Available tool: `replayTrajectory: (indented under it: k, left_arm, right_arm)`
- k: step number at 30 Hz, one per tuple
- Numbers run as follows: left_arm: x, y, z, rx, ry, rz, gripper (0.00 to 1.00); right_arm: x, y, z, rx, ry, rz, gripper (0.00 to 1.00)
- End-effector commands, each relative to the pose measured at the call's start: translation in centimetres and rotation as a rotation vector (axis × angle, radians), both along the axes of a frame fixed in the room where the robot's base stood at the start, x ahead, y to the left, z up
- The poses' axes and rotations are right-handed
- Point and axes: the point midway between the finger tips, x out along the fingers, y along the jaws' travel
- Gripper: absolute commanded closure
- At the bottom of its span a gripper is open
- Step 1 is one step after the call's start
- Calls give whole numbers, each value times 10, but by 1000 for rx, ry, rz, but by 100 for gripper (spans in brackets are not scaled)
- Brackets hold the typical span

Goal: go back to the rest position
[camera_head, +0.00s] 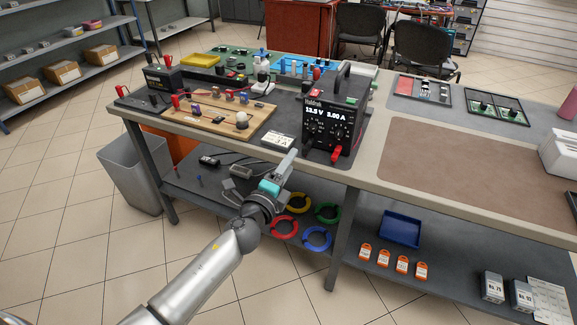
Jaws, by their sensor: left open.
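My left gripper (288,163) is at the end of the arm that comes in from the lower left. It is in front of the workbench's (360,176) near edge, below and left of the black power supply (331,125). It is open, and I see nothing between its fingers. The arm reaches up and to the right, bent at the wrist. My right gripper is not in view. I cannot make out any coolant hoses for certain.
A wooden board (215,116) with small parts lies on the bench. Red, yellow, green and blue rings (317,238) and a blue bin (399,229) are on the lower shelf. A grey waste bin (133,174) stands left. The brown mat (460,165) is bare.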

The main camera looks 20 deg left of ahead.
Motion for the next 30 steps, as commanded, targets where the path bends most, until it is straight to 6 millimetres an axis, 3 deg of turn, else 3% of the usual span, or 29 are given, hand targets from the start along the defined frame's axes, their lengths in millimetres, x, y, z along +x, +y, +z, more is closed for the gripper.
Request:
replayTrajectory:
  k: [8, 11, 14, 17, 21, 23, 27, 30]
  left_arm:
    - [-1, 1, -5, -9, 12, 3, 44]
    - [-7, 4, -33, -64, 74, 19, 44]
    - [-24, 11, -86, -178, 196, 62, 44]
    - [-55, 18, -155, -332, 353, 136, 44]
    - [-116, 25, -245, -544, 561, 274, 44]
    - [-148, 26, -279, -632, 645, 345, 44]
    - [-231, 25, -348, -819, 820, 532, 44]
    - [-297, 22, -387, -941, 929, 689, 44]
  right_arm:
    - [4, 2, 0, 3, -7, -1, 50]
    - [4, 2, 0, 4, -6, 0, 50]
    - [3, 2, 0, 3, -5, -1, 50]
    - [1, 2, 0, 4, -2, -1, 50]
    - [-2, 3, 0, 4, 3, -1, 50]
    - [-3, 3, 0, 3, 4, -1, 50]
    - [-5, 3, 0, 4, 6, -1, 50]
    - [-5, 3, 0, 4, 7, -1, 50]
